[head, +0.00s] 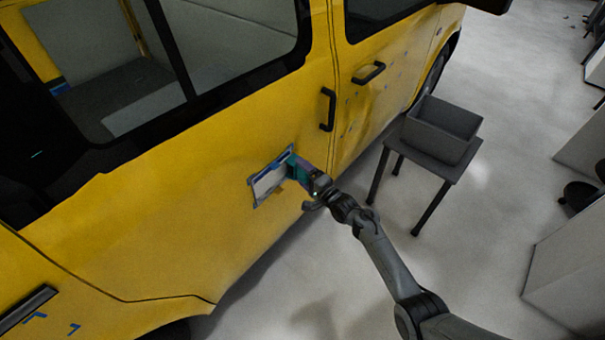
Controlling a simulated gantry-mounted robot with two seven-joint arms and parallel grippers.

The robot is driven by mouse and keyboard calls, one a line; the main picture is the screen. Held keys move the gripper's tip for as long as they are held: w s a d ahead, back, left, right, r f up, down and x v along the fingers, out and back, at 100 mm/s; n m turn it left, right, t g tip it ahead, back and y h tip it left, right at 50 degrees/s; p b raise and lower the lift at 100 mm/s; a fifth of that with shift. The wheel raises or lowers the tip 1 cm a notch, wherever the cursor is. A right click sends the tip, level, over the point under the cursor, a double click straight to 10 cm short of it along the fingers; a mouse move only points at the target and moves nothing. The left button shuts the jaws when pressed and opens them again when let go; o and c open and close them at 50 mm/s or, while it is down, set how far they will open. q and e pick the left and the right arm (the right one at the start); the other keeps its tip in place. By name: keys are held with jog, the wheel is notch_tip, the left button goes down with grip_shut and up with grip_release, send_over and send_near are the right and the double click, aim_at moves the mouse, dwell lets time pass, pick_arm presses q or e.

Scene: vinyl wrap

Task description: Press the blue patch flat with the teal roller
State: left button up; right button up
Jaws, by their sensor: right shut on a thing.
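A patch (266,184) with a blue edge and a pale grey-white face lies on the yellow side panel of the vehicle, left of the black door handles. My right gripper (308,177) is shut on the teal roller (293,165), which is at the patch's right edge. The roller seems to touch the patch or be very close; I cannot tell which. The gripper hides part of the roller. My left gripper is not in view.
The yellow vehicle (200,170) fills the left and middle. A small dark table (431,157) with an open grey bin (442,130) stands right of my right arm. Small blue marks (37,317) dot the bodywork. The floor between is clear.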

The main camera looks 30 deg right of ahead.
jog(key=shift+w+d+r, duration=0.1)
jog(key=shift+w+d, duration=0.2)
jog(key=shift+d, duration=0.4)
jog(key=shift+f+b, duration=0.5)
jog(key=shift+f, duration=0.05)
jog(key=shift+a, duration=0.15)
jog(key=shift+s+a+r+p, duration=0.1)
jog(key=shift+s+a+p, duration=0.2)
jog(key=shift+a+p, duration=0.3)
jog(key=shift+s+a, duration=0.15)
jog(key=shift+a, duration=0.2)
